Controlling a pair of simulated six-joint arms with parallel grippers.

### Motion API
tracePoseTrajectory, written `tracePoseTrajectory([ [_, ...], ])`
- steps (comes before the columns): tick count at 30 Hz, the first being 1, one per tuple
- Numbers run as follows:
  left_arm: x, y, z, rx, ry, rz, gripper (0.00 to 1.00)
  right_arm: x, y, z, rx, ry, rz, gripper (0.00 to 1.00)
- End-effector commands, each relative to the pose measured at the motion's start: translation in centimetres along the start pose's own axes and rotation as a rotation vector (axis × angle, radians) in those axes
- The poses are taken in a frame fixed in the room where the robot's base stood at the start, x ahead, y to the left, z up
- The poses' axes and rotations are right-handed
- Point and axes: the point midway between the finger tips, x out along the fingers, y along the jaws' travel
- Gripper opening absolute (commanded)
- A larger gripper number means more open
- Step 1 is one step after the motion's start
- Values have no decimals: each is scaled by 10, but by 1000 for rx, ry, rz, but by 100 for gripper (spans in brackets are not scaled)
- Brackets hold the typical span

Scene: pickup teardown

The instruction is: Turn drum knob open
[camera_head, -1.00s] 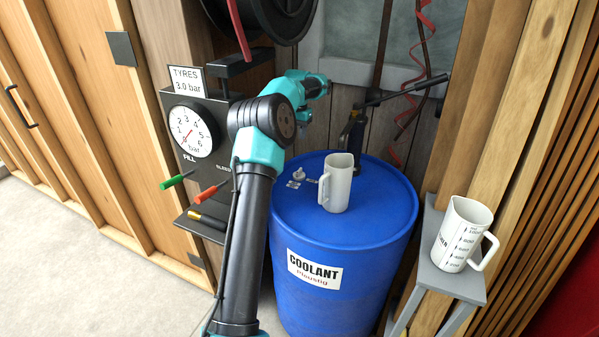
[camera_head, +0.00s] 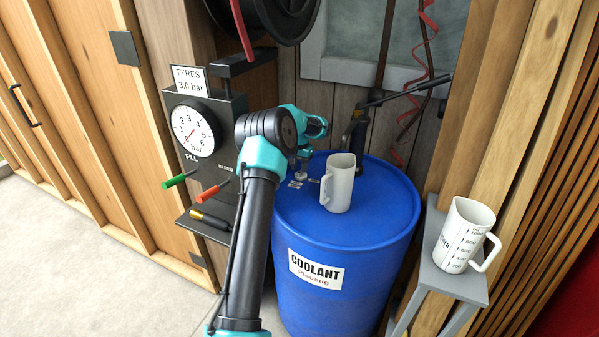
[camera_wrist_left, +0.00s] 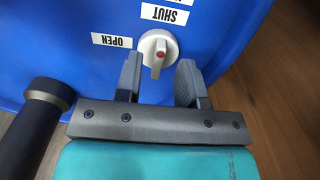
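The coolant drum (camera_head: 350,232) is blue and stands upright. Its knob (camera_wrist_left: 158,47) is round and white with a ridge and a red dot, and shows in the left wrist view near an OPEN label (camera_wrist_left: 112,40) and a SHUT label (camera_wrist_left: 165,13). The red dot sits near the knob's middle, not clearly at either label. My left gripper (camera_wrist_left: 158,80) is open, its two fingers on either side of the knob's near edge; contact cannot be told. My right gripper is not in view.
A white jug (camera_head: 338,186) stands on the drum, close right of the gripper. A dark pump (camera_head: 355,132) rises behind it. A marked jug (camera_head: 463,238) stands on a grey stand at right. A tyre gauge panel (camera_head: 192,130) is at left.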

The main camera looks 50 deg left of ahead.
Motion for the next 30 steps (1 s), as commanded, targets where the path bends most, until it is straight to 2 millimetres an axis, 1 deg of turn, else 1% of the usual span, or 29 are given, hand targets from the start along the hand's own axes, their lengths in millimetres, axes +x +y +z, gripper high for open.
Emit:
tracePoseTrajectory([
  [1,8,0,0,0,-1,0,36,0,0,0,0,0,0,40],
  [3,16,0,0,0,-1,0,36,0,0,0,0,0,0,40],
  [6,23,0,0,0,0,0,36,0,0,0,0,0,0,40],
  [9,26,0,0,0,1,0,36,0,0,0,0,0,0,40],
  [17,27,0,0,0,1,0,35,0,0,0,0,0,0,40],
  [27,26,0,0,0,1,0,3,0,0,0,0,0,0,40],
  [28,26,0,0,0,1,0,0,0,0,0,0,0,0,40],
  [30,26,0,0,0,1,0,0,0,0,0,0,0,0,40],
])
